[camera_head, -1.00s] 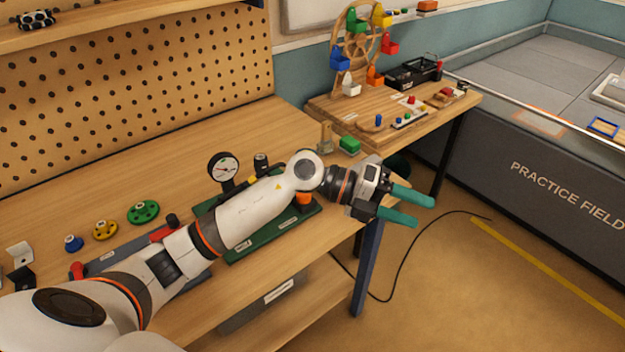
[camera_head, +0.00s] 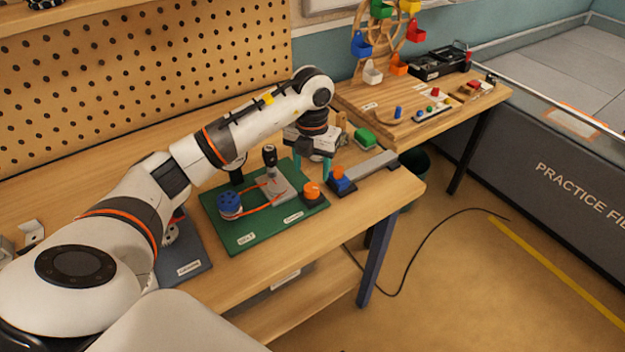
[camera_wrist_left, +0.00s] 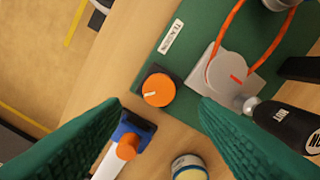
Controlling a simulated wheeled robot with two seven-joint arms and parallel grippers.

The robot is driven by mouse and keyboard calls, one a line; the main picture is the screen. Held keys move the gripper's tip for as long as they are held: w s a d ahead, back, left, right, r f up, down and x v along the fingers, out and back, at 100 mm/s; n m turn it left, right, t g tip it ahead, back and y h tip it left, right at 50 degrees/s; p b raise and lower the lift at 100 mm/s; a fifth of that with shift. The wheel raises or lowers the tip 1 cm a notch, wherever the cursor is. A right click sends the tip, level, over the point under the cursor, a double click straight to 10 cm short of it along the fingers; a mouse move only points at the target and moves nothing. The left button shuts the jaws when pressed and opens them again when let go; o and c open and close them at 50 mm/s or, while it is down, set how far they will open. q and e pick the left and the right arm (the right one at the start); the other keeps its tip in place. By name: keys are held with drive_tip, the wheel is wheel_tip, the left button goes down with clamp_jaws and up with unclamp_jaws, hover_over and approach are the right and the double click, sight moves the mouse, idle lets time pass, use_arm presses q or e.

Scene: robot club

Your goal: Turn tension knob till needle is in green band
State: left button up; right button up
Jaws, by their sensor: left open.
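The orange tension knob (camera_head: 312,188) sits at the right end of the green board (camera_head: 236,236). In the wrist view the knob (camera_wrist_left: 158,92) has a white pointer mark and a dark square base, beside a "TENSION" label (camera_wrist_left: 171,37). My left gripper (camera_head: 313,176) points down near the knob, open and empty. In the wrist view the knob shows between the fingertips, which look above it; I see no contact. An orange belt (camera_head: 263,205) runs from a blue pulley (camera_head: 229,203) to a grey plate (camera_head: 283,190). The gauge face and needle are hidden. My right gripper is not in view.
A black-handled tool (camera_head: 270,157) stands upright on the board. A green block (camera_head: 365,139) lies behind. The bench's front right corner is bare.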

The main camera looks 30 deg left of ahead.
sight(312, 186)
use_arm(q)
wheel_tip(312, 186, down, 6)
drive_tip(key=shift+f+p, duration=0.1)
drive_tip(key=shift+p, duration=0.4)
drive_tip(key=shift+c, duration=0.3)
drive_tip(key=c, duration=0.9)
